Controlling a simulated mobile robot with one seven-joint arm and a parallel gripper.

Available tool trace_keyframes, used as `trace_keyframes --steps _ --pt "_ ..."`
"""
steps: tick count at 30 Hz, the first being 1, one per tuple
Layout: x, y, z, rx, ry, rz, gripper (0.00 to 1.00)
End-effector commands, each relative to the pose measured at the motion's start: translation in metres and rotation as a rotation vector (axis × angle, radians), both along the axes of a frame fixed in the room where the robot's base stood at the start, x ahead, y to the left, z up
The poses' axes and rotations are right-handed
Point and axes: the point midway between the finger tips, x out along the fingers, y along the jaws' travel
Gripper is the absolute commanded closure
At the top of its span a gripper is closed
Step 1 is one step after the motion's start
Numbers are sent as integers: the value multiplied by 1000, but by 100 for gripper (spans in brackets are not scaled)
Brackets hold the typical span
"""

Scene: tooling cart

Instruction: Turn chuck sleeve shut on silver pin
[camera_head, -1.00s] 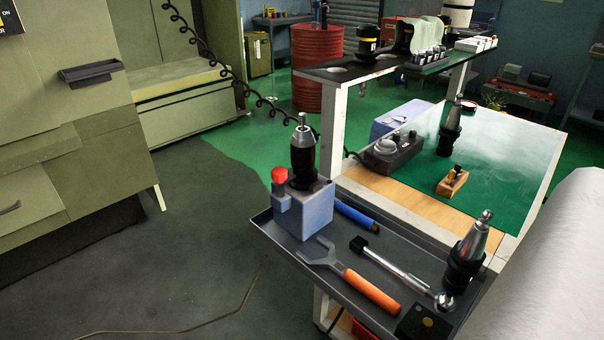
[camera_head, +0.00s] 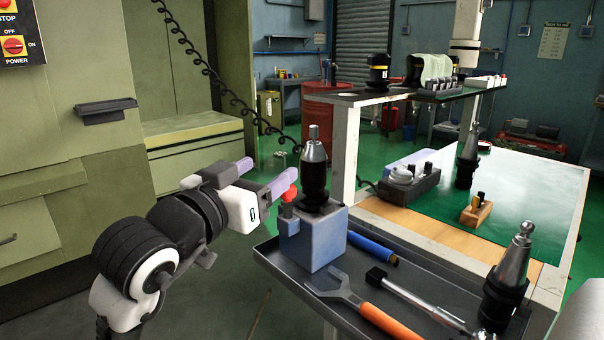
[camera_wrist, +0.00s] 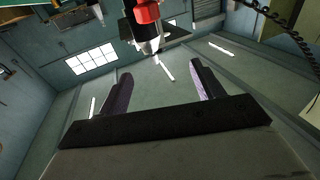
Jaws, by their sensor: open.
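The chuck (camera_head: 314,175) stands upright in a blue-grey block on the cart's tray. It has a dark lower body and a silver sleeve (camera_head: 314,152) on top. The silver pin (camera_head: 313,131) sticks up from the sleeve. My gripper (camera_head: 268,171) is open and empty, left of the chuck, with its purple fingers pointing right. The nearer fingertip appears close to the red knob (camera_head: 290,192) on the block; whether they touch I cannot tell. In the wrist view, my open fingers (camera_wrist: 158,85) have nothing between them, and a red part (camera_wrist: 146,12) shows beyond.
The tray (camera_head: 335,270) also holds a blue-handled tool (camera_head: 372,248), an orange-handled wrench (camera_head: 355,298), a silver bar tool (camera_head: 420,300) and another tool holder (camera_head: 508,275). A white shelf post (camera_head: 345,155) rises behind the chuck. Open floor lies left of the tray.

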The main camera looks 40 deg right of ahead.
Motion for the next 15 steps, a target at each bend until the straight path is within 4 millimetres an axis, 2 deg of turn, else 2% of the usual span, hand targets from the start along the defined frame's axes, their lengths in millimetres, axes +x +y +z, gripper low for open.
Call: trace_keyframes --steps 1,4,8,15 --pt "-5 -9 -11 37 17 -24 34" --pt "-8 -19 -19 71 35 -46 34" --pt "-5 -32 -18 72 36 -48 34" --pt "11 -78 -18 71 36 -47 34"
